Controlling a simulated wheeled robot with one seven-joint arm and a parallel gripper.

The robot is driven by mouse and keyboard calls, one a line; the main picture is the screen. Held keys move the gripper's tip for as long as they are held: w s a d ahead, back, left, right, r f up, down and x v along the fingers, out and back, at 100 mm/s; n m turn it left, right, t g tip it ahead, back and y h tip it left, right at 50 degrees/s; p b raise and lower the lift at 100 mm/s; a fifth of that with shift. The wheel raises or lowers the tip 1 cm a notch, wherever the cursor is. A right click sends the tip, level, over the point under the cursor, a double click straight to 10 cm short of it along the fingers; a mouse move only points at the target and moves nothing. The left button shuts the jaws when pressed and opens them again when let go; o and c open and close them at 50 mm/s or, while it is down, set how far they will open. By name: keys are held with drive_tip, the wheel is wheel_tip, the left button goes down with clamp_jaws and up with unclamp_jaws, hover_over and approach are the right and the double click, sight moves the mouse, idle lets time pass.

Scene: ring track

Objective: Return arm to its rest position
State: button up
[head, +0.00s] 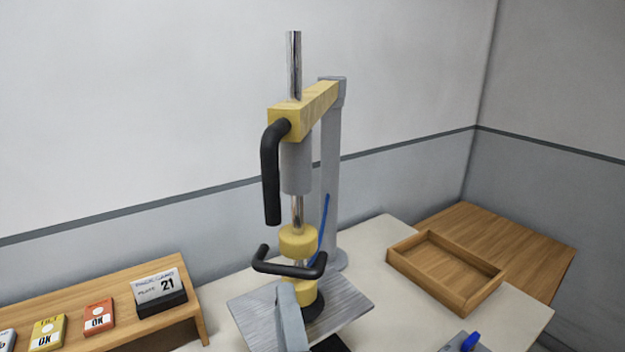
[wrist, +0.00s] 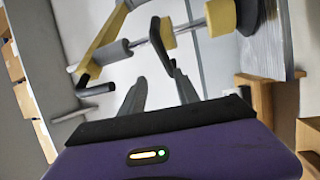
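My gripper (wrist: 158,74) shows in the wrist view with two dark fingers apart and nothing visible between them. Its purple body (wrist: 180,155) fills the bottom of that view. Beyond the fingertips is a press with a yellow arm (wrist: 103,42), which appears tilted there. In the head view the press (head: 305,105) stands upright on the table, with a black curved handle and a lower black bar handle (head: 290,268). A grey piece (head: 290,318) rises in front of its metal plate; I cannot tell whether it is part of my gripper.
A shallow wooden tray (head: 410,268) lies on the white table at the right. A blue-tipped object (head: 468,342) is at the bottom right. Walls stand behind.

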drive_tip(key=s+d+f+m+g+h, duration=0.1)
drive_tip(key=s+d+f+m, duration=0.5)
drive_tip(key=s+d, duration=0.2)
drive_tip(key=s+d+f+m+g+h, duration=0.2)
drive_tip(key=s+d+f+m, duration=0.4)
drive_tip(key=s, duration=0.7)
drive_tip(key=s+d+f+m+g+h, duration=0.2)
drive_tip(key=s+d+f+m, duration=0.3)
drive_tip(key=s+d, duration=0.5)
drive_tip(key=s+m, duration=0.1)
drive_tip(key=m, duration=0.1)
drive_tip(key=shift+f+m, duration=0.4)
